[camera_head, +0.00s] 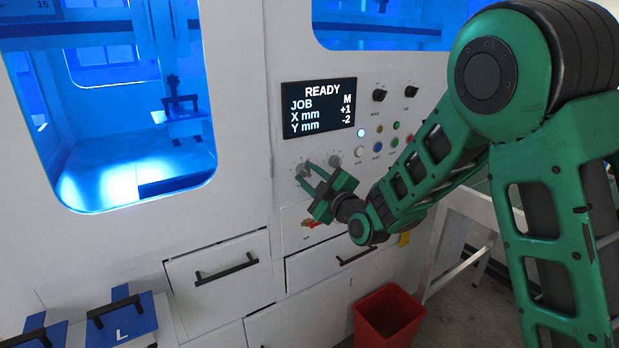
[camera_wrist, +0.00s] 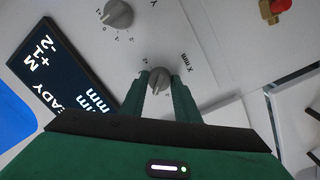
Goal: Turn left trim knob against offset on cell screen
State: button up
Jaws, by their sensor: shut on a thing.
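The cell screen (camera_head: 319,107) reads READY, JOB M, X mm +1, Y mm -2. Below it are two grey trim knobs. The left trim knob (camera_head: 303,170) shows in the wrist view as the knob marked X mm (camera_wrist: 159,80). My gripper (camera_head: 316,178) is shut on this knob, with a finger on each side of it; the fingers also show in the wrist view (camera_wrist: 160,92). The right trim knob (camera_head: 335,161), marked Y mm in the wrist view (camera_wrist: 118,14), is free beside my gripper. The knob's pointer is partly hidden by my fingers.
Black selector knobs (camera_head: 379,95) and several coloured buttons (camera_head: 377,147) sit right of the screen. A red and yellow switch (camera_wrist: 274,8) is near the knobs. Drawers (camera_head: 217,270) lie below, and a red bin (camera_head: 388,316) stands on the floor. Blue L plate (camera_head: 122,321) is at lower left.

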jog(key=shift+w+d, duration=0.1)
jog(key=shift+d, duration=0.05)
jog(key=o, duration=1)
jog(key=shift+o, duration=0.2)
jog(key=v, duration=1)
jog(key=shift+s+d, duration=0.2)
jog(key=shift+s, duration=0.1)
